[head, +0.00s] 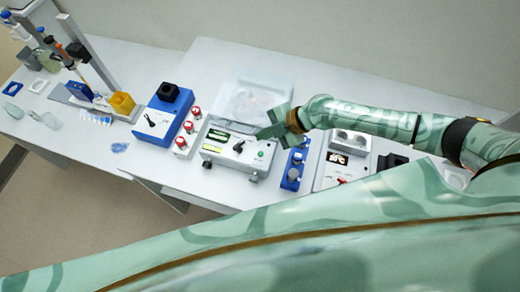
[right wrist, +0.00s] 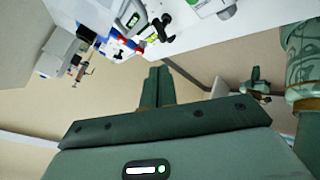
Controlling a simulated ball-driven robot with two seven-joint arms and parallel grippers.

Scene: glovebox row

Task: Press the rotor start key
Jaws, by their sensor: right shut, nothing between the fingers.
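A white instrument (head: 218,160) with two lit green displays stands mid-bench. On its front panel are a black lever or knob (head: 238,147) and a small round green key (head: 260,154). I cannot read the labels, so I cannot tell for sure which key is the rotor start key. My right gripper (head: 263,132) is shut and empty, just above this instrument's right part, close to the green key; contact cannot be made out. Its shut fingers also show in the right wrist view (right wrist: 156,85). There, another green gripper (right wrist: 257,84), apparently my left, hangs apart; its jaws are too small to judge.
Left of the instrument stand several red-topped knobs (head: 182,142) and a blue box (head: 156,128). A blue block (head: 291,172) and a white unit with a red-lit display (head: 338,170) stand to the right. A clear tray (head: 252,100) lies behind. The bench front-left of the instrument is clear.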

